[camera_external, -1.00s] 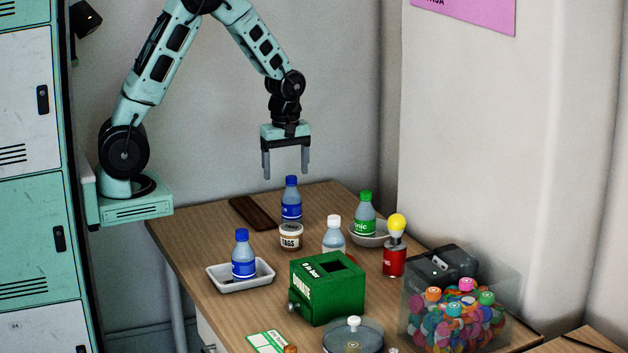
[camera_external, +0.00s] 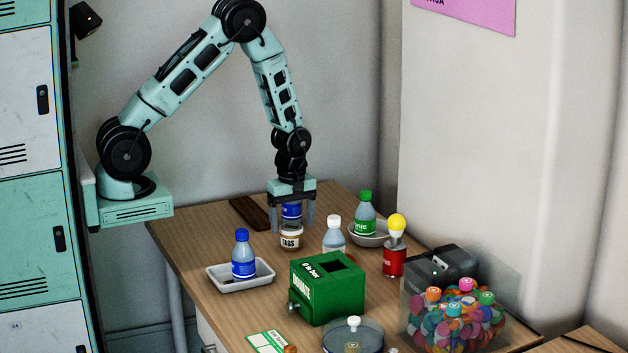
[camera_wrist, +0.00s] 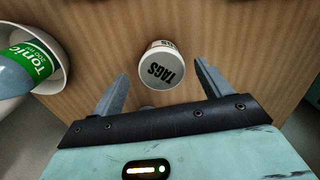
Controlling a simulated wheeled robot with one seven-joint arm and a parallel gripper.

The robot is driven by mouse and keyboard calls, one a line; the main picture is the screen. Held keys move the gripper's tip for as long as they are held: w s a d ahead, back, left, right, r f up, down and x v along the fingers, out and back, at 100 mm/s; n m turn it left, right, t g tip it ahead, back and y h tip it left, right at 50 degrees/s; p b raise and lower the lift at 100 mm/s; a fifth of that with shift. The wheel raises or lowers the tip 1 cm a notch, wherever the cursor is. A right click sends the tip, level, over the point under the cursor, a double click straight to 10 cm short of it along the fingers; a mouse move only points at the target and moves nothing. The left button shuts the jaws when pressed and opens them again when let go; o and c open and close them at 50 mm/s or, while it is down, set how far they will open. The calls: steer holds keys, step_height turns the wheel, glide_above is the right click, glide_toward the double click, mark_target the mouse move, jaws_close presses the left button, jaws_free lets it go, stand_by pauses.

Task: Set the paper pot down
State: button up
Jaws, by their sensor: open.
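The task's paper pot is not named in the pictures; a small round white pot labelled TAGS (camera_external: 291,237) is the only pot-like thing near my gripper. It stands upright on the table. In the wrist view the TAGS pot (camera_wrist: 161,68) shows between and beyond my fingertips. My gripper (camera_external: 292,229) points down, open, with nothing held.
A white tray with a blue bottle (camera_external: 243,262) is at left. A green tonic bottle (camera_external: 364,213) stands in a bowl at right. A clear white-capped bottle (camera_external: 334,238), a green donation box (camera_external: 327,292) and a red can (camera_external: 394,262) are in front. A brown board (camera_external: 248,214) lies behind.

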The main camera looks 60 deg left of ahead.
mark_target(292, 227)
step_height(292, 227, down, 5)
steer(key=shift+s+r, duration=0.1)
steer(key=shift+r, duration=0.1)
steer(key=c, duration=1.2)
steer(key=shift+c, duration=0.5)
steer(key=shift+r, duration=0.15)
